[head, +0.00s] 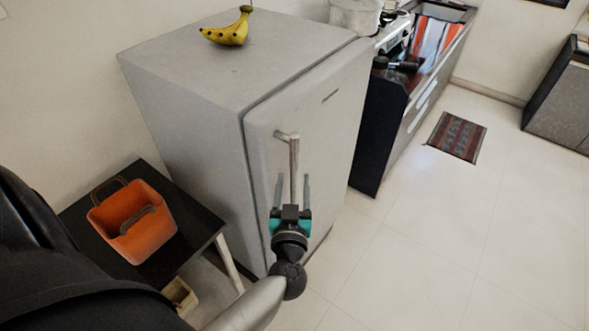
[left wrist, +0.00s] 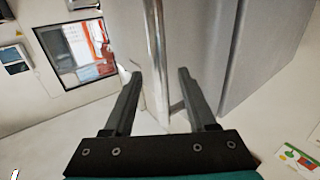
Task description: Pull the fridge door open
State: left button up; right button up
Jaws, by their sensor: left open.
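The grey fridge (head: 190,110) stands in the middle left of the head view, and its door (head: 325,125) looks closed. A vertical metal bar handle (head: 293,160) is on the door's left side. My left gripper (head: 292,180) is in front of the door at the handle, open, with a finger on each side of the bar in the head view. In the left wrist view the handle (left wrist: 156,50) runs down between the two open fingers (left wrist: 160,80), with gaps on both sides. Contact cannot be told. My right gripper is not in view.
Bananas (head: 229,30) lie on the fridge top. A small black table (head: 195,230) with an orange basket (head: 135,222) stands left of the fridge. A dark kitchen counter (head: 385,125) stands right of it. The tiled floor (head: 430,235) in front is clear, with a small rug (head: 457,137) farther back.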

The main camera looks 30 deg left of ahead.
aim_at(294, 175)
pick_arm(q)
jog(key=shift+x, duration=2.15)
grip_shut()
